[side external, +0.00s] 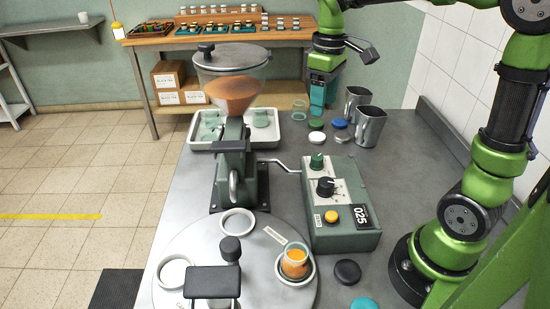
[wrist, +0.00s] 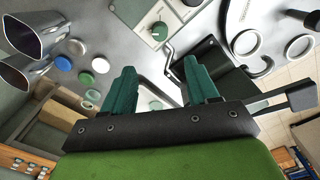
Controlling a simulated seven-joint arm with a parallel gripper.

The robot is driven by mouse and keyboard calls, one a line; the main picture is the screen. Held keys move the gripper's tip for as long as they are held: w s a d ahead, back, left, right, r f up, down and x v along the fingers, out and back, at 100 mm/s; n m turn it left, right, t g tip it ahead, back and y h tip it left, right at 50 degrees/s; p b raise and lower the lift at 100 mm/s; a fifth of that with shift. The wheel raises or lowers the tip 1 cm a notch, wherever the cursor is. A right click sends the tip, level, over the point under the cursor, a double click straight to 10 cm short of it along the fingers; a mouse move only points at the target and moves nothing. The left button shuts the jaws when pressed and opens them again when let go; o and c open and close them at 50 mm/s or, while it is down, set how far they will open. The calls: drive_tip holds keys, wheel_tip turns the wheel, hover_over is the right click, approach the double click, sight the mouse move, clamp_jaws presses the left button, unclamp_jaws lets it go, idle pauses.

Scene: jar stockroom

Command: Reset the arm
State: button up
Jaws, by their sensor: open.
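My gripper (side external: 317,104) hangs above the back part of the grey metal table (side external: 400,190), its teal fingers pointing down. In the wrist view my gripper (wrist: 160,85) shows two teal fingers set wide apart with nothing between them. It is open and empty. Coloured lids (side external: 341,124) lie on the table below and near it, and they also show left of the fingers in the wrist view (wrist: 86,78).
Two metal cups (side external: 370,126) stand right of my gripper. A filling machine with an orange-filled hopper (side external: 232,90) and a tray of jars (side external: 203,143) are left. A control box (side external: 338,205) is in front. A turntable (side external: 240,270) bears a jar with orange contents (side external: 295,262).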

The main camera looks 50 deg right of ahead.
drive_tip(key=shift+r, duration=0.95)
drive_tip(key=s+a+f+m+t+y, duration=0.1)
drive_tip(key=s+a+m+t+y, duration=0.1)
drive_tip(key=s+a+m+t, duration=0.4)
drive_tip(key=s+a+t, duration=0.1)
drive_tip(key=s+a, duration=0.1)
drive_tip(key=s, duration=0.2)
drive_tip(key=shift+s+a+f, duration=0.2)
drive_tip(key=shift+s+f, duration=0.05)
drive_tip(key=shift+f, duration=0.05)
